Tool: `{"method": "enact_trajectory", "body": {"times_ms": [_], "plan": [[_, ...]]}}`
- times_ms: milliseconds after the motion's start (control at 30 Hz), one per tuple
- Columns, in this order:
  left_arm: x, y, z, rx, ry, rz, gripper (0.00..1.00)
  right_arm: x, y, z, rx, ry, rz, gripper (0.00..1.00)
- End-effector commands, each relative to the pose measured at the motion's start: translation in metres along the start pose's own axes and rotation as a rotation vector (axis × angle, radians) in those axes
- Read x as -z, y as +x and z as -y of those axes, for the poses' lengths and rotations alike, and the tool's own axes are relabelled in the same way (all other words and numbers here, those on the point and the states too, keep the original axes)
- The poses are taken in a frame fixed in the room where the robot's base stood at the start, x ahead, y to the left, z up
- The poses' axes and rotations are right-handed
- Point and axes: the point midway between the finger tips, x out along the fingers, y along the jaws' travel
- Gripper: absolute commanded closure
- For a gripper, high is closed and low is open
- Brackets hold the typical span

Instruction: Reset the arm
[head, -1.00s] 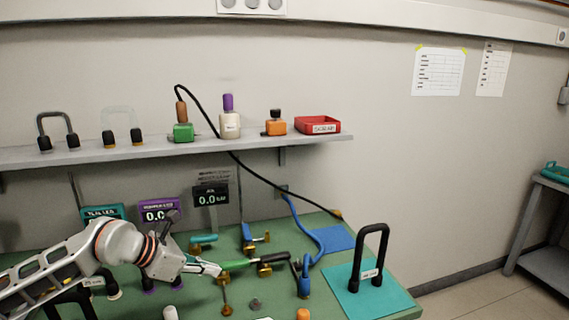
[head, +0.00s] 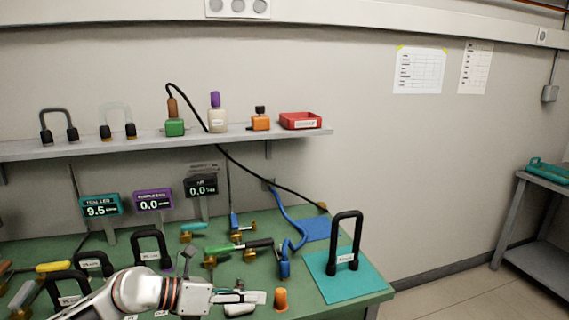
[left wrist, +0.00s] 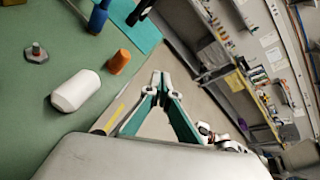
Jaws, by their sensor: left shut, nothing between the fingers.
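My left gripper (head: 240,298) is low in the head view, over the front edge of the green bench. In the left wrist view its teal-lined fingers (left wrist: 160,80) meet at the tips with nothing between them. They point past the bench edge, over the floor. A white cylinder (left wrist: 75,91) and an orange cone-like piece (left wrist: 119,62) lie on the bench beside it, apart from the fingers. The orange piece also stands near the gripper in the head view (head: 281,299). My right gripper is not in either view.
A black handle (head: 345,240) stands on a teal mat (head: 340,285) at the bench's right. A green-and-black tool (head: 238,247) lies on stands mid-bench. Displays (head: 100,206) stand behind.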

Motion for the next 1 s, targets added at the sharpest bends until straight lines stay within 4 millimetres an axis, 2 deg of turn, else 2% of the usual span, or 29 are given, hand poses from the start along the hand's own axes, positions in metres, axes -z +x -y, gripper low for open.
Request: {"method": "enact_trajectory", "body": {"times_ms": [33, 100, 200, 267, 367, 433, 567, 667, 767, 800, 900, 1000], "plan": [[0.009, 0.010, 0.016, 0.058, -0.091, 0.045, 1.00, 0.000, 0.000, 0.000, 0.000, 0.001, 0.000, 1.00], [0.011, 0.018, 0.034, 0.133, -0.231, 0.124, 1.00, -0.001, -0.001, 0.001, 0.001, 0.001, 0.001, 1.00], [0.013, 0.022, 0.052, 0.227, -0.460, 0.249, 1.00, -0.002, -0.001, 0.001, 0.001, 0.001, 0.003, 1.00], [0.015, 0.021, 0.055, 0.270, -0.606, 0.324, 1.00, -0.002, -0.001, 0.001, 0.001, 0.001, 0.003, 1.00], [0.021, 0.015, 0.049, 0.322, -0.857, 0.451, 1.00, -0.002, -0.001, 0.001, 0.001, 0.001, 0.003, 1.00], [0.032, 0.009, 0.038, 0.341, -1.040, 0.539, 1.00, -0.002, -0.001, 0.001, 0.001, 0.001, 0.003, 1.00], [0.067, -0.006, 0.007, 0.342, -1.385, 0.702, 1.00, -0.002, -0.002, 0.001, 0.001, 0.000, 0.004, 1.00], [0.111, -0.019, -0.020, 0.314, -1.657, 0.824, 1.00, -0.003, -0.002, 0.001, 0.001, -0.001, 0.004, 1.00], [0.169, -0.033, -0.043, 0.260, -1.929, 0.945, 1.00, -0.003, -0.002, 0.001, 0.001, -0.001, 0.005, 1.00], [0.196, -0.039, -0.051, 0.231, -2.035, 0.991, 1.00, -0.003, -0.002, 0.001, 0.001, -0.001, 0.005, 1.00], [0.259, -0.053, -0.059, 0.157, -2.265, 1.092, 1.00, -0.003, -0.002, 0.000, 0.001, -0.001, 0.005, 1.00], [0.313, -0.064, -0.059, 0.087, -2.444, 1.167, 1.00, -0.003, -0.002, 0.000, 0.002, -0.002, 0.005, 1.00]]}}
